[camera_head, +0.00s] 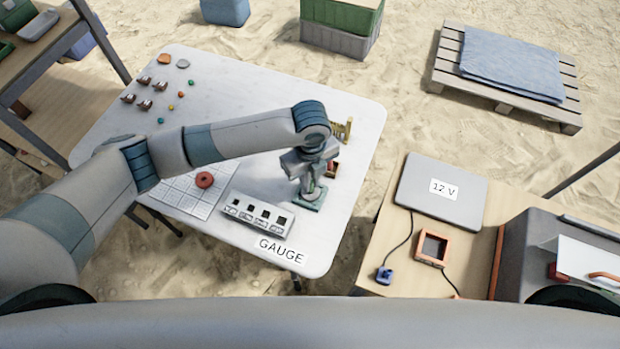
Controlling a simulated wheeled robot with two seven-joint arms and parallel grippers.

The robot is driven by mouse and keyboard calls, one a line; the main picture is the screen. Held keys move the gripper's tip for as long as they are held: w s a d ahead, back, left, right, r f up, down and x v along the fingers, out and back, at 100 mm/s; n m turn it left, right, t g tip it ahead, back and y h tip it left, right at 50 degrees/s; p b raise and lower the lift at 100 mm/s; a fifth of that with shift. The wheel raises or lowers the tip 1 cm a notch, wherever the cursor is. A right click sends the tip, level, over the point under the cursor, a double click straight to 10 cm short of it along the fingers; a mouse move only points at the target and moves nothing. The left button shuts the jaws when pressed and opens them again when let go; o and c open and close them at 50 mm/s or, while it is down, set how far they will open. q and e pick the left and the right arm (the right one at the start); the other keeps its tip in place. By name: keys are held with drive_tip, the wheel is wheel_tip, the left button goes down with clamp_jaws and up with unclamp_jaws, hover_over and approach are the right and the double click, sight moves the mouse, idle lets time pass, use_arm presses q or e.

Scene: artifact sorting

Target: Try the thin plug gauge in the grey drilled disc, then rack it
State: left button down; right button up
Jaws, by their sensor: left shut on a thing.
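My left gripper (311,187) points down over a small green square base (315,205) near the table's right edge. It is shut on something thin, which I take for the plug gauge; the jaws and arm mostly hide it. A grey round shape on the green base, right under the fingertips, looks like the drilled disc, but its hole cannot be made out. A pale grey rack (258,216) with several dark square openings stands left of the gripper, behind the GAUGE label (281,250). My right gripper is not in view.
A red ring (204,180) lies on a white gridded mat (181,201). A brass-coloured object (342,130) and a small reddish box (332,168) stand close behind the gripper. Small coloured pieces sit at the table's far left. A wooden table (385,258) is on the right, across a gap.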

use_arm(q)
drive_tip(key=shift+f, duration=0.55)
idle(1.2)
drive_tip(key=shift+r, duration=0.15)
idle(0.9)
drive_tip(key=shift+r+p, duration=2.3)
drive_tip(key=shift+r, duration=0.1)
